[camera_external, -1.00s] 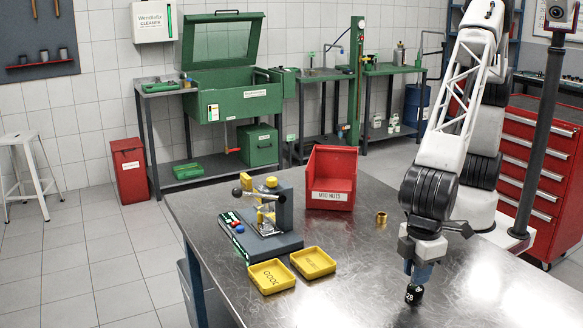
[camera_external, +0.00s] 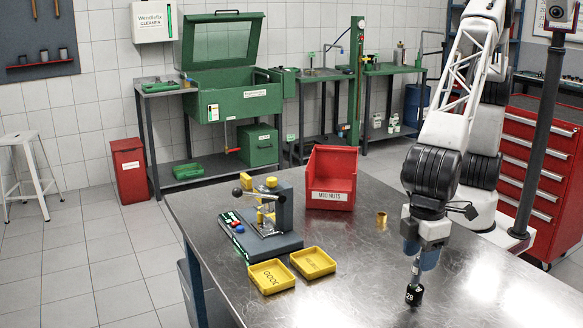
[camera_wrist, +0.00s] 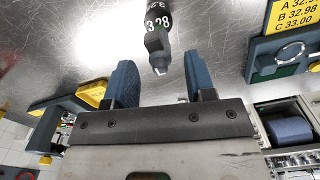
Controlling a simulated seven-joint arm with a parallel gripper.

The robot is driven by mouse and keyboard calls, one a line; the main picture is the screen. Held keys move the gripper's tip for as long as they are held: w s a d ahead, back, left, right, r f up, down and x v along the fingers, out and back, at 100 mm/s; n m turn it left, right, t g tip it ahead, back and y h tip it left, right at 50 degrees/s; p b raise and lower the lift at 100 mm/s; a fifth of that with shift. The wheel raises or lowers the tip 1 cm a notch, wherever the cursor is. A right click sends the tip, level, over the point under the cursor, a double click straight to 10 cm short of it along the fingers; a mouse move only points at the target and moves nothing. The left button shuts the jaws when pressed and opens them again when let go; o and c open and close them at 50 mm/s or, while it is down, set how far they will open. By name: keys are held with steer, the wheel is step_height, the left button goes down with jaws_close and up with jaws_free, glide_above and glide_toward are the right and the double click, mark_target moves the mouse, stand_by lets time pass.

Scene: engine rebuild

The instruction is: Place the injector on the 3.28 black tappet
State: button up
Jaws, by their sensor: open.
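The black tappet (camera_external: 413,295) stands upright on the metal bench at the front right; its white "28" shows. In the wrist view the tappet (camera_wrist: 157,18) reads "3 28". A slim grey part with a silver tip, which looks like the injector (camera_external: 417,273), stands on top of the tappet, about upright. It also shows in the wrist view (camera_wrist: 157,45), its tip toward my gripper. My gripper (camera_wrist: 159,62) is open and empty, its blue fingers to either side of and back from the tip. In the external view my gripper (camera_external: 420,255) is just above the injector.
A brass cylinder (camera_external: 381,219) stands behind the gripper. The red nut bin (camera_external: 331,196), two yellow trays (camera_external: 271,276) (camera_external: 313,262) and a grey-blue fixture (camera_external: 277,246) lie to the left. The wrist view shows a yellow label card (camera_wrist: 294,16). Bench around the tappet is clear.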

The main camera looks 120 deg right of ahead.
step_height(320, 180, up, 8)
stand_by(0.4)
steer(key=shift+d, duration=0.1)
stand_by(0.7)
steer(key=shift+s+d+r, duration=0.1)
steer(key=shift+d+r, duration=0.05)
steer(key=shift+d, duration=0.05)
steer(key=s+d+r+n+t, duration=0.1)
steer(key=s+d+r, duration=0.3)
steer(key=s+d, duration=0.65)
steer(key=s+d+r, duration=0.5)
steer(key=s+d, duration=0.3)
steer(key=d, duration=0.6)
steer(key=s+d+f, duration=0.2)
steer(key=s+d, duration=0.2)
steer(key=s, duration=0.4)
steer(key=s+d+f+t, duration=0.1)
steer(key=s+d, duration=0.4)
steer(key=s, duration=0.4)
steer(key=s+d+f+n, duration=0.1)
steer(key=s+d, duration=0.3)
steer(key=s, duration=0.4)
steer(key=shift+s+d+f+t, duration=0.2)
steer(key=shift+f+t, duration=0.1)
steer(key=shift+f, duration=0.55)
